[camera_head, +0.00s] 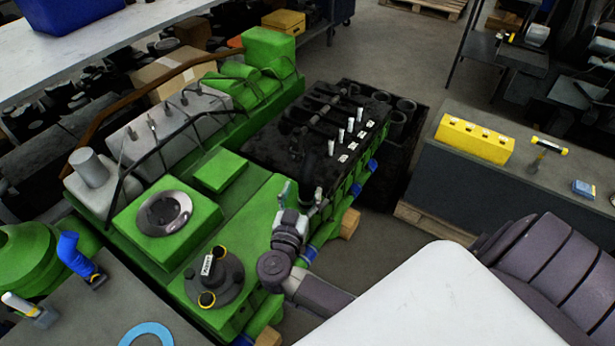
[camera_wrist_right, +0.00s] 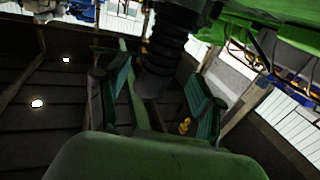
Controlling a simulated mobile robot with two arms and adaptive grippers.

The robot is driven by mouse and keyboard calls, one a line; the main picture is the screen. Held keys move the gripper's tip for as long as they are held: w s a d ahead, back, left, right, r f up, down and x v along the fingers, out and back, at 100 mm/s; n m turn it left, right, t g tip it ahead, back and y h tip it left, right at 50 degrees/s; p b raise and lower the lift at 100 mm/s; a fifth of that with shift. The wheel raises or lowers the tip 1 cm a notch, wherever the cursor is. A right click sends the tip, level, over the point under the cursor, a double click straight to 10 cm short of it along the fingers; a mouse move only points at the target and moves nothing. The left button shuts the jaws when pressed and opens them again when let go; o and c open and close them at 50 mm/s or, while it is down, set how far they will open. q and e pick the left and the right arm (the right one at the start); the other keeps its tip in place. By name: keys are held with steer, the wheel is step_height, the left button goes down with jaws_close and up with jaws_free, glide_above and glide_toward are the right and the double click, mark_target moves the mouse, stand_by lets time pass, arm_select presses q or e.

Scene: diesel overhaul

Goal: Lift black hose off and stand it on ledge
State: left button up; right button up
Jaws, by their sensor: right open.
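My right gripper (camera_head: 301,197) is at the front end of the black part of the engine, beside the green block. In the right wrist view its two green-padded fingers (camera_wrist_right: 161,100) are open. A black ribbed hose (camera_wrist_right: 168,45) hangs down from the top of that view, its lower end in the gap between the fingers. I cannot tell whether either finger touches it. In the head view the hose is hard to make out against the black engine part (camera_head: 270,150). My left gripper is not in view. I cannot tell which surface is the ledge.
A grey bench (camera_head: 575,178) at the right carries a yellow block (camera_head: 473,139), a hammer-like tool (camera_head: 545,150) and a blue box (camera_head: 584,188). A dark crate (camera_head: 417,122) stands behind the engine. The front left bench (camera_head: 110,310) holds a blue elbow (camera_head: 76,254) and a blue ring (camera_head: 146,333).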

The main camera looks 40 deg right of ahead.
mark_target(304, 184)
steer(key=x, duration=0.3)
steer(key=p+x, duration=0.1)
steer(key=x, duration=0.1)
steer(key=shift+r, duration=0.25)
jaws_close()
